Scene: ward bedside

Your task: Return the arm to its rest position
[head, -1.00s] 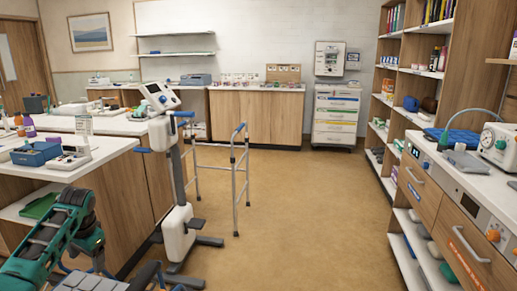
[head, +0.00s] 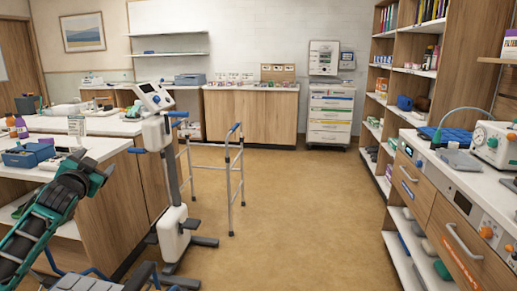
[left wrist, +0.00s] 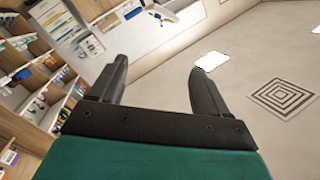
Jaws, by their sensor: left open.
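My left arm (head: 45,215), dark with green parts, comes in at the lower left of the head view, in front of the left counter. My left gripper (left wrist: 157,76) shows in the left wrist view with its two dark fingers apart and nothing between them. Beyond the fingers are a pale ceiling-like surface and tilted shelves. My right gripper does not show in either view.
The left counter (head: 100,147) bears a blue bin (head: 28,155). A white pedal exerciser (head: 170,225) and a walking frame (head: 230,175) stand beside it. A shelf unit (head: 425,85) and a right counter (head: 470,170) line the right. The middle floor (head: 300,220) is clear.

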